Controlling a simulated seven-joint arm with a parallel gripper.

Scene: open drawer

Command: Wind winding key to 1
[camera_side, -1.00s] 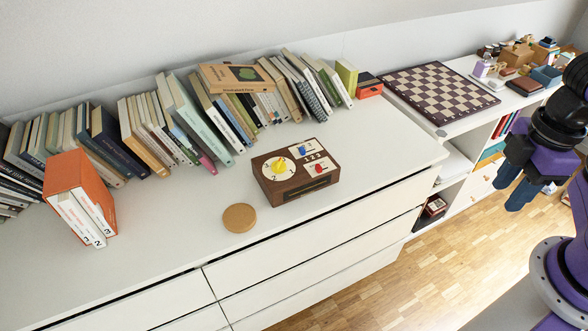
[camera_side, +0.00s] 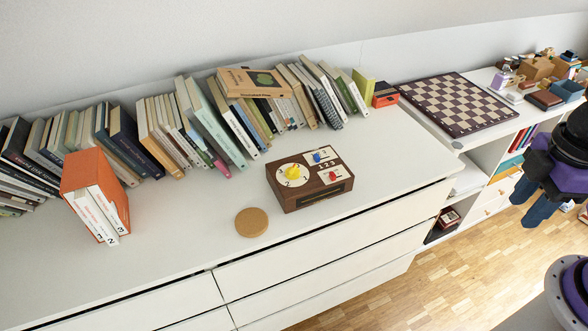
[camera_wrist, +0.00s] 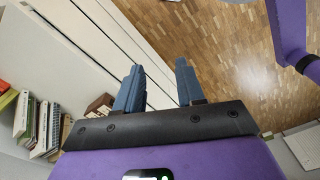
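A brown wooden box (camera_side: 318,195) sits on the white dresser top. On its upper face is a white round dial with a yellow winding key (camera_side: 292,173) and printed numbers around it. Beside the dial are a small panel with a blue knob (camera_side: 317,157), the digits 1 2 3, and a panel with a red knob (camera_side: 333,176). My gripper (camera_side: 531,205) is at the right edge, well apart from the box, over the floor. In the wrist view its two blue fingers (camera_wrist: 160,88) are apart with nothing between them.
A cork coaster (camera_side: 251,222) lies left of the box. A row of books (camera_side: 200,120) stands behind, and an orange slipcase (camera_side: 90,180) stands at left. A chessboard (camera_side: 458,100) lies on the right-hand shelf. The dresser front right of the coaster is clear.

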